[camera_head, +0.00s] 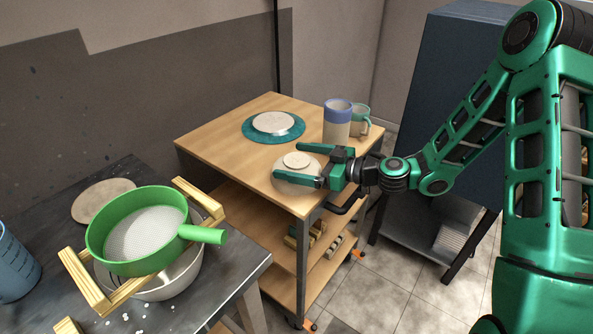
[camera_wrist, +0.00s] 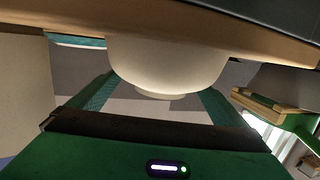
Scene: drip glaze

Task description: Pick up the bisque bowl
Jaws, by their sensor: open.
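The bisque bowl (camera_head: 306,171) is pale cream and sits upside down, foot ring up, near the front corner of the wooden cart top. My gripper (camera_head: 288,161) is open, with its two green fingers on either side of the bowl. In the wrist view the bowl (camera_wrist: 167,66) hangs inverted from the top of the picture, between the two fingers (camera_wrist: 155,92). I cannot tell whether either finger touches it. The near finger hides part of the bowl's lower side.
A blue-rimmed cup (camera_head: 337,122) and a green-rimmed mug (camera_head: 360,122) stand just behind my gripper. A teal disc (camera_head: 250,130) carrying a pale round piece lies at the back. A green sieve (camera_head: 118,262) rests over a bowl on the dark table (camera_head: 232,262) at left.

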